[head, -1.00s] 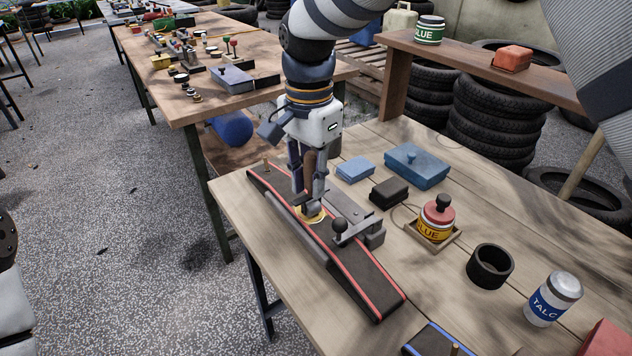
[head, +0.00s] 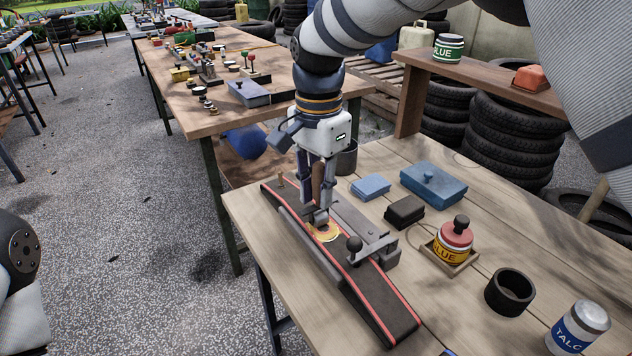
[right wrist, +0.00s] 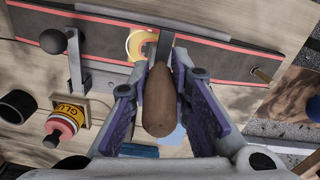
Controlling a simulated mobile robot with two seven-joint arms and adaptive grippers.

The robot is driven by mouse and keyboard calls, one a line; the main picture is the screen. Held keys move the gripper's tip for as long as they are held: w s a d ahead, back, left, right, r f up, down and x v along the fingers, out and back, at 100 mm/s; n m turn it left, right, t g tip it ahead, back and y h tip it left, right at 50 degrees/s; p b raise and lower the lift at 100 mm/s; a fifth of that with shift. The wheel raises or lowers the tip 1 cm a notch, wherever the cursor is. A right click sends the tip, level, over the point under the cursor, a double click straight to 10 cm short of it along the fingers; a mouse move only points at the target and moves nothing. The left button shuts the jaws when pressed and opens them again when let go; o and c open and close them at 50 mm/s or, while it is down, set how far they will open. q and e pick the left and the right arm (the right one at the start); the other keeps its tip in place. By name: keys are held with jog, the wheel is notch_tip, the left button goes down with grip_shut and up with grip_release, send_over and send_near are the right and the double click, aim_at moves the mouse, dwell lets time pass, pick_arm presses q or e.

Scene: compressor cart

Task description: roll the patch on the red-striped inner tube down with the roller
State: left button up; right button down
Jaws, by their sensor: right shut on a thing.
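The red-striped inner tube (head: 382,312) lies dark and flat along the table's left edge, under a metal clamp with a black ball knob (head: 354,243). A yellow-rimmed round patch (head: 328,236) is on it, beside the clamp. My right gripper (head: 318,198) is shut on the roller's wooden handle (right wrist: 160,100), which stands roughly upright. The roller's grey head (head: 321,217) is at the patch's far side; I cannot tell if it touches. The patch (right wrist: 140,45) is partly hidden by the roller in the right wrist view. My left gripper is out of view.
Right of the clamp are a black block (head: 405,211), blue boxes (head: 433,187), a glue pot (head: 453,243) in a wooden tray, a black cup (head: 510,292) and a talc can (head: 578,328). A wooden peg (head: 281,180) stands at the tube's far end.

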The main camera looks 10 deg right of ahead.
jog(key=shift+s+d+r+p, duration=0.2)
jog(key=shift+s+r+p, duration=0.2)
jog(key=shift+s, duration=0.15)
jog(key=shift+s+f, duration=0.15)
jog(key=shift+s, duration=0.1)
jog(key=shift+s+d+p, duration=0.3)
jog(key=shift+s, duration=0.35)
jog(key=shift+s+d+f, duration=0.15)
jog(key=shift+s+d, duration=0.05)
jog(key=shift+s, duration=0.25)
jog(key=shift+s+d+f, duration=0.1)
jog(key=shift+s+d, duration=0.05)
jog(key=shift+s, duration=0.25)
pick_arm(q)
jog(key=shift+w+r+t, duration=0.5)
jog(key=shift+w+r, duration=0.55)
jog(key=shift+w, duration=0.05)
pick_arm(e)
notch_tip(320, 180, up, 7)
